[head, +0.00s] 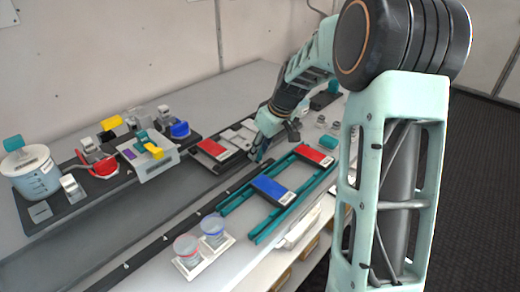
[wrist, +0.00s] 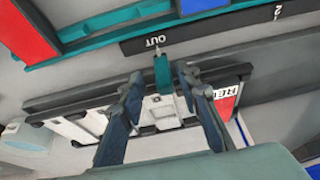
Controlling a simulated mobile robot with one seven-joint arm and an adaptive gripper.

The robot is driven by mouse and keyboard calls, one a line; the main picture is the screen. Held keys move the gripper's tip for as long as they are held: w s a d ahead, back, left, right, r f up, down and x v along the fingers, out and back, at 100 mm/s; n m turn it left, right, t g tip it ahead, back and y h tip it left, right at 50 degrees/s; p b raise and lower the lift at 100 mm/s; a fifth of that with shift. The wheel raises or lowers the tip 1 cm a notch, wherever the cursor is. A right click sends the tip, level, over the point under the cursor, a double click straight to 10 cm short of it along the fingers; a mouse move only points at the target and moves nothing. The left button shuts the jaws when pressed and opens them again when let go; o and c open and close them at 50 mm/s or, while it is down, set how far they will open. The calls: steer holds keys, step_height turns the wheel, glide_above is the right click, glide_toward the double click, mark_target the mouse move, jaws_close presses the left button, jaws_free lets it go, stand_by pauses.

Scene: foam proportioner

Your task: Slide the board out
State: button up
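A light grey board in a dark frame (wrist: 85,122) lies under my gripper in the wrist view, with a red patch (wrist: 226,104) at one end. In the head view the board's red part (head: 211,148) shows just left of my gripper (head: 259,154). My gripper (wrist: 158,78) is open, one finger on each side of the tab. The fingers appear apart from it. The wrist partly hides the board in the head view.
Teal rails (head: 236,200) in front carry a blue block (head: 273,190) and a red block (head: 315,155). Two round-lidded cups stand on a white tray (head: 204,257) at the front. A dark base with fittings and a white bucket (head: 33,172) is at left.

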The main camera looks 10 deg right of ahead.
steer(key=v, duration=1.1)
steer(key=shift+r, duration=0.35)
steer(key=shift+d, duration=0.1)
